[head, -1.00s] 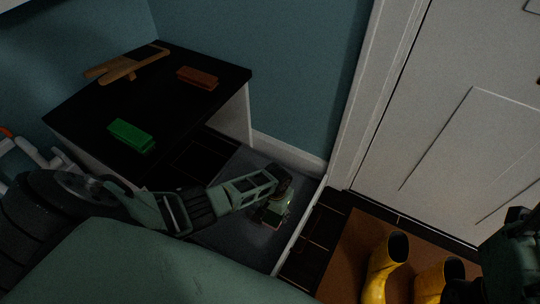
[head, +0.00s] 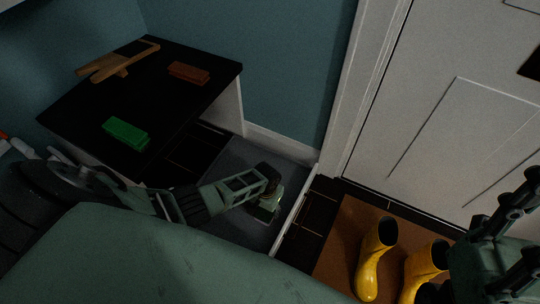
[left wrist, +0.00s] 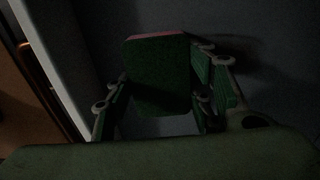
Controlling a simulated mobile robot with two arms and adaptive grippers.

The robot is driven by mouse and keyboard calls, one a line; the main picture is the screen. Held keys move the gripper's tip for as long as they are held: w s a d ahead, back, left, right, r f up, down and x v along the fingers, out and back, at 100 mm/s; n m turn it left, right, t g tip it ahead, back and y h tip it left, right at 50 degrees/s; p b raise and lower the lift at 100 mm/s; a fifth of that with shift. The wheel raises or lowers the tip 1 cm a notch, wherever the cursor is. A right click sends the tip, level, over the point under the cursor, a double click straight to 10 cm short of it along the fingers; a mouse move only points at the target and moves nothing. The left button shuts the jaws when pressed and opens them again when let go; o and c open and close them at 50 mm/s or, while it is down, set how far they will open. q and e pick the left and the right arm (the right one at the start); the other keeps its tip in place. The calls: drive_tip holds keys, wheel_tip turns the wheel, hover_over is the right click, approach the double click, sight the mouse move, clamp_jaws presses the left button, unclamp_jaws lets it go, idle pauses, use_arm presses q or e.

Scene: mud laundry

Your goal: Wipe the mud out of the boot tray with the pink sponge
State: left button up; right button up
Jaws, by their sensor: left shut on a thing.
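My left gripper (head: 268,203) is shut on the pink sponge, low inside the boot tray. In the left wrist view the sponge (left wrist: 160,75) sits between the fingers, its dark green face toward the camera and a thin pink edge on top. The boot tray (head: 289,217) is grey inside with a pale rim on its right; the rim also shows in the left wrist view (left wrist: 58,62). It is too dark to make out mud or tell whether the sponge touches the tray floor. My right gripper (head: 528,225) is at the right edge, empty, its fingers apart.
A black-topped bench (head: 165,105) holds a green block-like item (head: 125,132), a red-brown one (head: 189,72) and a wooden piece (head: 118,61). Yellow boots (head: 374,260) stand on a brown mat (head: 340,240) right of the tray, before a white door (head: 450,110).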

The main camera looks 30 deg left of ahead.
use_arm(q)
drive_tip(key=shift+s+a+r, duration=0.1)
drive_tip(key=shift+s+a, duration=0.05)
drive_tip(key=shift+a, duration=1.4)
drive_tip(key=shift+s+a, duration=0.15)
drive_tip(key=shift+a, duration=1.4)
